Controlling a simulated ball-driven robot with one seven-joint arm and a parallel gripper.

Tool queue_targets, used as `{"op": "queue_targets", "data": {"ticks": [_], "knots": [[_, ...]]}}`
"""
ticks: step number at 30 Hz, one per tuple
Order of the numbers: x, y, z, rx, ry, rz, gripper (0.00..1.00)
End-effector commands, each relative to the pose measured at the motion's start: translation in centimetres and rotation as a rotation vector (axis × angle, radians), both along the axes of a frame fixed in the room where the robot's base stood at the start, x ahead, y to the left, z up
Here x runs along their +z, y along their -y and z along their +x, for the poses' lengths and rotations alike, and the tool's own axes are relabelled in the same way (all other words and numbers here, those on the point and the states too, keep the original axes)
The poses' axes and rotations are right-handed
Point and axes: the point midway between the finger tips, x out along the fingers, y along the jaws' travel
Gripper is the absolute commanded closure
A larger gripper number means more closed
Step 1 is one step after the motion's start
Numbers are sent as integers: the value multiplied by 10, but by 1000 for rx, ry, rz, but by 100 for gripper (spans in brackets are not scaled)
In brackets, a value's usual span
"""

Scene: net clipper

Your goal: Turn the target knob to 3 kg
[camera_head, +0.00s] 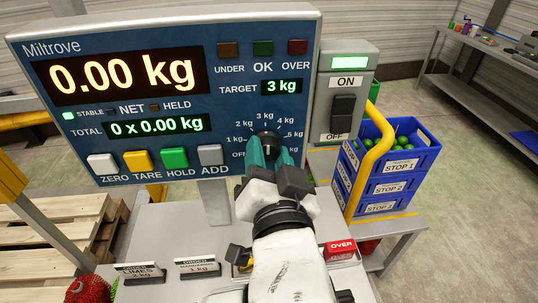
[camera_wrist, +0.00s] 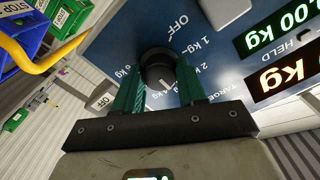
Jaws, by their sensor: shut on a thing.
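The target knob (camera_head: 265,136) is a dark round knob on the lower right of the blue scale panel (camera_head: 222,100). Its dial runs from OFF through several kg marks. The green TARGET readout (camera_head: 282,87) shows 3 kg. My gripper (camera_head: 269,152) is at the knob, with its teal fingers on either side of it. In the wrist view, the knob (camera_wrist: 158,62) sits between the fingertips of my gripper (camera_wrist: 158,78), which is shut on it. A pale pointer line shows on the knob's lower part there; the 3 kg mark is hidden.
The main display (camera_head: 125,76) reads 0.00 kg. Buttons (camera_head: 138,160) line the panel's bottom. An ON/OFF switch box (camera_head: 346,70) stands close right of the panel. Blue crates (camera_head: 392,165) and a yellow rail (camera_head: 377,140) are farther right. Order cards (camera_head: 198,265) stand on the bench.

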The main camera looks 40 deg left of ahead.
Motion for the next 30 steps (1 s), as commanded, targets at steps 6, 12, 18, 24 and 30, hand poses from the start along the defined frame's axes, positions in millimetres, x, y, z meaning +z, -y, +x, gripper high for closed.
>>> {"op": "queue_targets", "data": {"ticks": [6,12,18,24,30], "knots": [[5,0,2,-1,2,12,90],[5,0,2,-1,3,11,90],[4,0,2,-1,1,9,41],[2,0,1,0,-1,7,35],[1,5,-4,0,-1,6,35]]}}
